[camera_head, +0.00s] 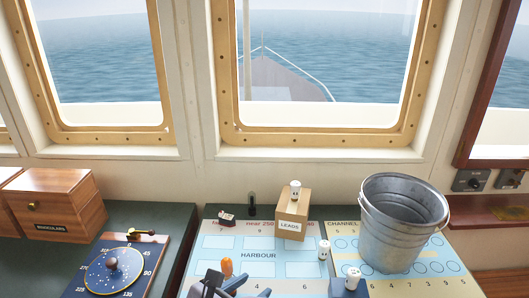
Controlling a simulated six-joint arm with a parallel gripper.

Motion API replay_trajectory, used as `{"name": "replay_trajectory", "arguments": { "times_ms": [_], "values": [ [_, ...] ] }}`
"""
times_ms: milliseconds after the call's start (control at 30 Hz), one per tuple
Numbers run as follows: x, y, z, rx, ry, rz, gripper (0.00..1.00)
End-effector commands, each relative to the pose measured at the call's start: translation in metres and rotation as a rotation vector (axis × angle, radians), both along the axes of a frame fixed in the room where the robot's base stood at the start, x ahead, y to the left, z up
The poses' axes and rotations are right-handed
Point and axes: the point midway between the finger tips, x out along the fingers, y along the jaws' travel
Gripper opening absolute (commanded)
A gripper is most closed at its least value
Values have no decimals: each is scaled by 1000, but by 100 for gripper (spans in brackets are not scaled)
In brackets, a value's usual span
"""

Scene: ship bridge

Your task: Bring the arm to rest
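My gripper (228,289) shows only in part at the bottom edge of the head view, over the front of the light-blue chart board (212,254). Dark and blue-grey parts of it are visible; the rest of the arm is out of frame. A small orange rounded piece (227,267) shows right by these parts; I cannot tell whether it is held or stands behind them. Whether the fingers are open or shut is not clear.
A metal bucket (400,235) stands on the board at right. A LEADS box (291,218) carries a small white figure (295,190). Another white figure (324,250) and a blue block (347,284) stand nearby. A wooden binoculars box (55,204) and compass dial (114,270) are left.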

Motion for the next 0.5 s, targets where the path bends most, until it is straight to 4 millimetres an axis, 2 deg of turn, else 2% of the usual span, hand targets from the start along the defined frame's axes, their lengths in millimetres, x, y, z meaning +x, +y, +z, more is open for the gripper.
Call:
{"name": "replay_trajectory", "arguments": {
  "times_ms": [33, 100, 200, 333, 500],
  "values": [
    [0, -28, -7, 57, 27, -115, 40],
    [-7, -65, -21, 159, 66, -298, 40],
    [-25, -110, -41, 318, 103, -581, 40],
    [-55, -150, -61, 531, 111, -952, 40],
    [-87, -174, -78, 789, 62, -1396, 40]
  ]
}}
